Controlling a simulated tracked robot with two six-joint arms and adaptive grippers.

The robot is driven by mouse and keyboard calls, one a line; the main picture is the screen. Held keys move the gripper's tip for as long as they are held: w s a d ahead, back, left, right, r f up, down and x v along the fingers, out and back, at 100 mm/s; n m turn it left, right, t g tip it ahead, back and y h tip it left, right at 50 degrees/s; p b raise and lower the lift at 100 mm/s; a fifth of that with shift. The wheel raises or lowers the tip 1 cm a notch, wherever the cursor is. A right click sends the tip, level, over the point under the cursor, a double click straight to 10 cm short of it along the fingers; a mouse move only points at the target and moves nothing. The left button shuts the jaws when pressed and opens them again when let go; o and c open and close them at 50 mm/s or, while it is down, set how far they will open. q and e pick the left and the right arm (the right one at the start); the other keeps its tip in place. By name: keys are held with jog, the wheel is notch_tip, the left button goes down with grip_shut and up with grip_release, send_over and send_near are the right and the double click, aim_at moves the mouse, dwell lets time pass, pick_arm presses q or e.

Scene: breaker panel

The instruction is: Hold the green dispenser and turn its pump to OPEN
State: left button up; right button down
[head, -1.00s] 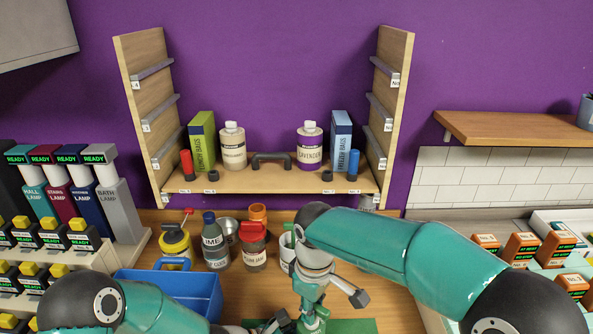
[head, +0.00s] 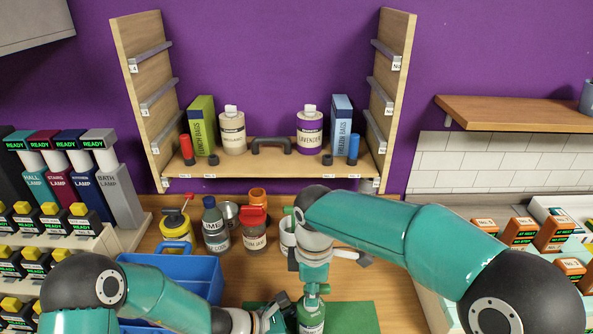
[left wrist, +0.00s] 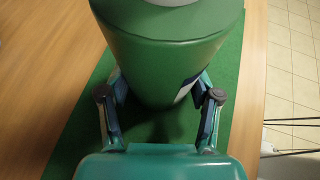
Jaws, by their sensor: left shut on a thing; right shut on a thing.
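The green dispenser (head: 311,318) stands on the green mat (head: 350,314) at the bottom of the head view, its lower part cut off by the frame. My left gripper (head: 284,312) is shut on its body from the left. In the left wrist view the green body (left wrist: 176,60) sits between the left gripper's two fingers (left wrist: 160,100). My right gripper (head: 314,286) points down over the dispenser and is shut on its pump, which is mostly hidden. I cannot read any OPEN mark or tell the pump's angle.
A blue crate (head: 207,278) stands close on the left. Behind are a yellow jar (head: 177,232), a dark LIME bottle (head: 214,230) and a red-lidded jar (head: 254,240). A wooden shelf (head: 232,172) with bottles and boxes stands further back. Bare table lies right of the mat.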

jog(key=shift+n, duration=0.3)
jog(key=n, duration=0.3)
dwell(0.3)
jog(key=shift+n, duration=0.8)
jog(key=c, duration=1)
grip_release()
jog(key=shift+r, duration=3)
